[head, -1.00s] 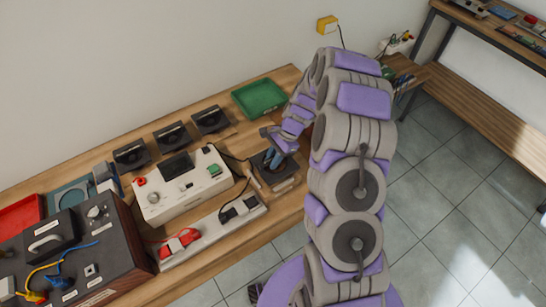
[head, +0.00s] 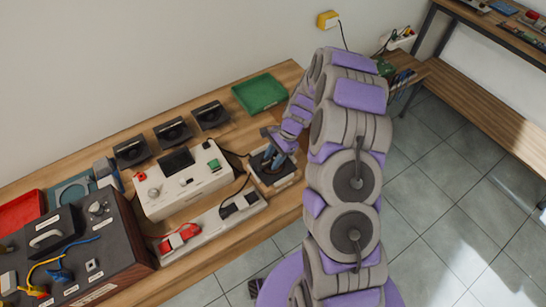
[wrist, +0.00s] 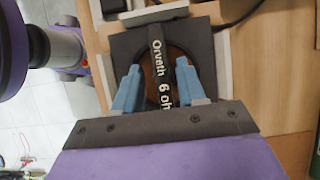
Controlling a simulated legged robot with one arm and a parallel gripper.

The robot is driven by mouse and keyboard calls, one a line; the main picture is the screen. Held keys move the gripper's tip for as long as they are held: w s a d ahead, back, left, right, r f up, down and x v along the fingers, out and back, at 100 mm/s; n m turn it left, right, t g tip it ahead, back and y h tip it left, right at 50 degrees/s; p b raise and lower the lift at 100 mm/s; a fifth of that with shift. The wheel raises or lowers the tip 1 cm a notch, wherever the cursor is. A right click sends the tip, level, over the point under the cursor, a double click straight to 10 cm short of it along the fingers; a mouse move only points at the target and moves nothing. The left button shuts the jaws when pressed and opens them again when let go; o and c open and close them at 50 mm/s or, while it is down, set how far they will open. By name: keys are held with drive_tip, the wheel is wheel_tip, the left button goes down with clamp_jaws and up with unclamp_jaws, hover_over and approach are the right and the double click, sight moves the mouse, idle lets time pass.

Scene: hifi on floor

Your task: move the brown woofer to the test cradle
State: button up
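The brown woofer (wrist: 149,103) has a dark square frame, a brown cone and a black bar lettered "Orvath 6 oh…". It sits in the test cradle (head: 290,179), between pale corner posts that also show in the wrist view (wrist: 221,50); the woofer (head: 258,164) looks level there. My gripper (head: 273,159) is above it, pointing down. In the wrist view its blue fingers (wrist: 158,70) stand apart, one on each side of the bar, with gaps to it. The near edge of the woofer is hidden by my gripper.
Three dark speakers (head: 172,133) stand in a row at the back. A white tester (head: 183,185) with a green button and a strip with red and black clips (head: 212,222) are left of the cradle. A green tray (head: 260,93) lies behind. A cable runs close by.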

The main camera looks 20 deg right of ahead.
drive_tip(key=shift+o, duration=0.8)
drive_tip(key=p+v, duration=0.3)
drive_tip(key=v, duration=1.4)
drive_tip(key=shift+r, duration=0.2)
wheel_tip(320, 180, up, 8)
drive_tip(key=p, duration=0.5)
